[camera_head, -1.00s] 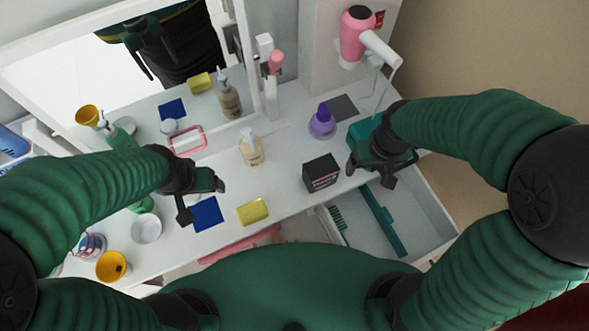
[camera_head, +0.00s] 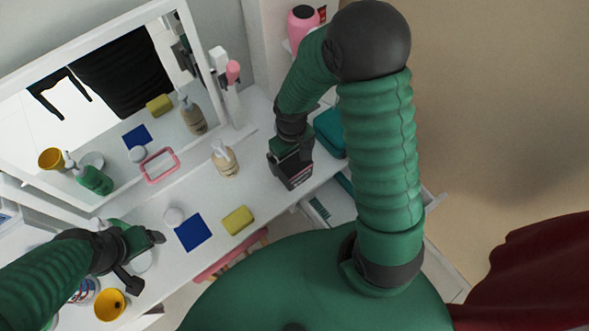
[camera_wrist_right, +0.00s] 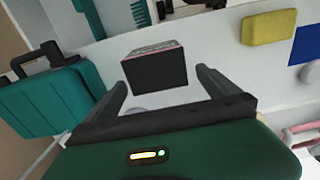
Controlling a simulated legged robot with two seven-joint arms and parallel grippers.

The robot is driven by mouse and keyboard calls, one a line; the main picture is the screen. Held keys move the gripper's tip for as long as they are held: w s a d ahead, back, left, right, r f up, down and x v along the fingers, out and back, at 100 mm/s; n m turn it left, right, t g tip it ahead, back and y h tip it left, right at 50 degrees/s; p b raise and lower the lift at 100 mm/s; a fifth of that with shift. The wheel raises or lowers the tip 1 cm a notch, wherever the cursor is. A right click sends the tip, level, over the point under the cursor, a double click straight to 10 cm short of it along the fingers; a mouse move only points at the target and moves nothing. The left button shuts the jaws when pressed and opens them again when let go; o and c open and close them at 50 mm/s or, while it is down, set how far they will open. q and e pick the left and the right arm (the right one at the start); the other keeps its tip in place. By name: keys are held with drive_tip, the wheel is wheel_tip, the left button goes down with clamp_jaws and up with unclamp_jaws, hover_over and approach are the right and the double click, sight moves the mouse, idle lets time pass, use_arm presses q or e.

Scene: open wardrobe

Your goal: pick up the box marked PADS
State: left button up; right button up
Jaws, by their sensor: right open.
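The black box (camera_head: 298,176), which I take to be the one marked PADS, stands on the white table; its lettering is too small to read. In the right wrist view the box (camera_wrist_right: 155,70) lies ahead of and between the fingertips. My right gripper (camera_head: 290,160) is over the box in the head view and hides part of it. In the right wrist view the right gripper (camera_wrist_right: 160,80) is open, its fingers on either side with gaps to the box. My left gripper (camera_head: 145,260) is at the left over the table, apart from the box; its fingers look spread.
A teal case (camera_wrist_right: 45,100) stands close beside the box. A yellow sponge (camera_head: 238,220), a blue cloth (camera_head: 192,232) and a soap pump bottle (camera_head: 225,160) are on the table. An open drawer (camera_head: 322,208) juts out at the front edge. A mirror (camera_head: 110,110) stands behind.

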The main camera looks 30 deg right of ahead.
drive_tip(key=f, duration=0.2)
drive_tip(key=s+f, duration=0.1)
drive_tip(key=f, duration=0.2)
drive_tip(key=shift+d, duration=0.1)
drive_tip(key=shift+w+d+f, duration=0.1)
drive_tip(key=shift+d+f, duration=0.15)
drive_tip(key=shift+f, duration=0.1)
drive_tip(key=shift+a+r, duration=0.1)
drive_tip(key=shift+a, duration=0.05)
drive_tip(key=c, duration=1.4)
drive_tip(key=shift+c, duration=0.2)
drive_tip(key=shift+r, duration=0.1)
